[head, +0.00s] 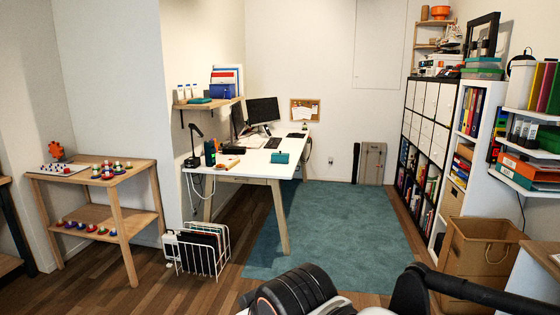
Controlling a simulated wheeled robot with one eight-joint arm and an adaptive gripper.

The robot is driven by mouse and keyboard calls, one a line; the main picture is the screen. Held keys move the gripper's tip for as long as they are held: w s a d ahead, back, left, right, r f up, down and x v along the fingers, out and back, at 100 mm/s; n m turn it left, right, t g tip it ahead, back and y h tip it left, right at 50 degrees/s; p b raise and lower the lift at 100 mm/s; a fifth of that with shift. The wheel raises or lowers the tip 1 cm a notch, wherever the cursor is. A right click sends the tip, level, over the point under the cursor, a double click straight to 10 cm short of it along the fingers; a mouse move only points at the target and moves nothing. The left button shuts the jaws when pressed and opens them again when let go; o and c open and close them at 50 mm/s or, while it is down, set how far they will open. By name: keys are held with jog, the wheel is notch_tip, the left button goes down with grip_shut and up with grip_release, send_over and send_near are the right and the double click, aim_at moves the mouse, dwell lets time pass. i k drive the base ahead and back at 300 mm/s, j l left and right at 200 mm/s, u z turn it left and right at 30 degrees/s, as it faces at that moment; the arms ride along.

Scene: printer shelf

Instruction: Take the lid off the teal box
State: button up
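A teal, flat-lidded box (484,62) sits high on top of the shelving at the right in the head view. It is stacked on a second greenish box (481,73). Both are small and far off, so I cannot make out how their lids sit. A small flat teal thing (200,101) lies on the wall shelf at the left of the desk; I cannot tell whether it is a box. Dark parts of my own arm fill the bottom edge of the view, well away from these boxes. I cannot make out my gripper's fingers.
A white desk (250,165) with monitors stands mid-left, with a file rack (201,250) on the floor before it. A wooden stand (100,190) is at the left. A cardboard bin (470,262) stands at the right. The teal rug (340,235) is clear floor.

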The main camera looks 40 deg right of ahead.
aim_at(275, 159)
jog(key=i+l+z, duration=0.85)
jog(key=i+z, duration=0.45)
jog(key=i, duration=0.2)
jog(key=i+z, duration=0.15)
jog(key=i, duration=1.95)
